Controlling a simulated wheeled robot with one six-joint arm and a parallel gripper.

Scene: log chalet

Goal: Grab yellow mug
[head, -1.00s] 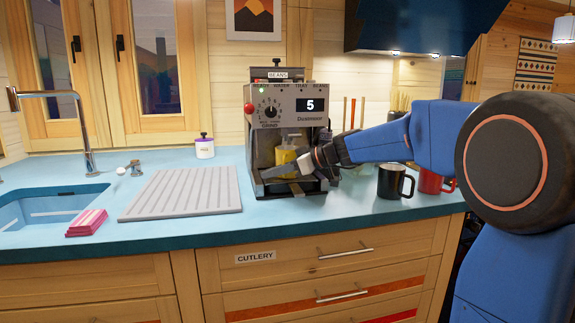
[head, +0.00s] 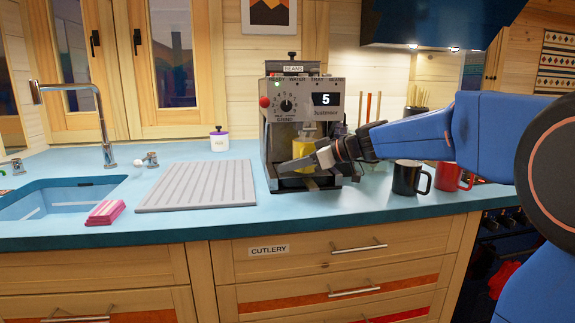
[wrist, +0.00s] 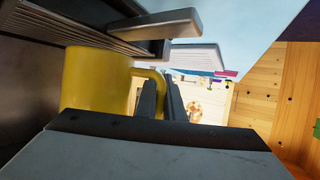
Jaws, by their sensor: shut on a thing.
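The yellow mug (head: 305,152) stands in the bay of the coffee machine (head: 301,103), partly hidden by my gripper in the head view. In the wrist view the mug (wrist: 95,82) fills the left side, with its handle towards the right. My gripper (head: 318,156) reaches in from the right at the machine's front. In the wrist view the fingers (wrist: 160,95) are close together at the handle, shut on it. Whether the mug touches the tray under it is hidden.
A black mug (head: 408,178) and a red mug (head: 452,176) stand on the counter right of the machine. A ribbed drying board (head: 200,186), a pink sponge (head: 105,212) and a sink (head: 50,200) lie left. Counter in front of the board is clear.

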